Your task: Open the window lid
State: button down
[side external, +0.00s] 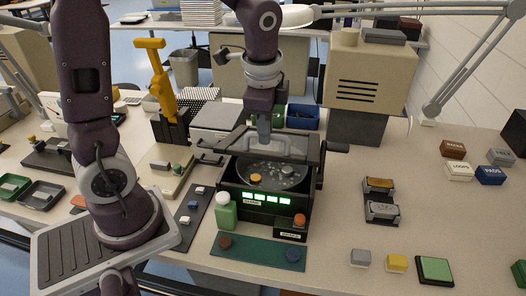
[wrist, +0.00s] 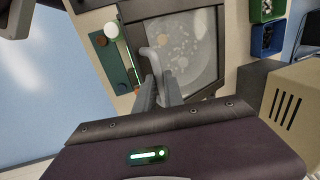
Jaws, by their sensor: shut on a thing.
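The window lid (side external: 292,147) has a clear pane in a dark frame and belongs to the black box (side external: 232,188) in the middle of the bench. In the wrist view its pane (wrist: 192,35) shows pale small pieces and a tan round piece behind it. My gripper (side external: 264,138) is at the lid in the side view. In the wrist view my gripper (wrist: 157,86) is shut on the lid's grey handle (wrist: 151,57). The grip itself is small and partly hidden in the side view. I cannot tell exactly how far the lid is tilted.
A green mat (side external: 250,250) lies in front. Blue bin (side external: 303,117) and tan machine (side external: 362,78) stand behind. The right-hand bench has clear patches.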

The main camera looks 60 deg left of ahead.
jog(key=w+a+r+g+h, duration=0.2)
jog(key=w+a+r, duration=0.7)
jog(key=w+a, duration=0.5)
jog(key=shift+w+a+r, duration=0.15)
jog(key=shift+a+r, duration=0.1)
jog(key=shift+r, duration=0.15)
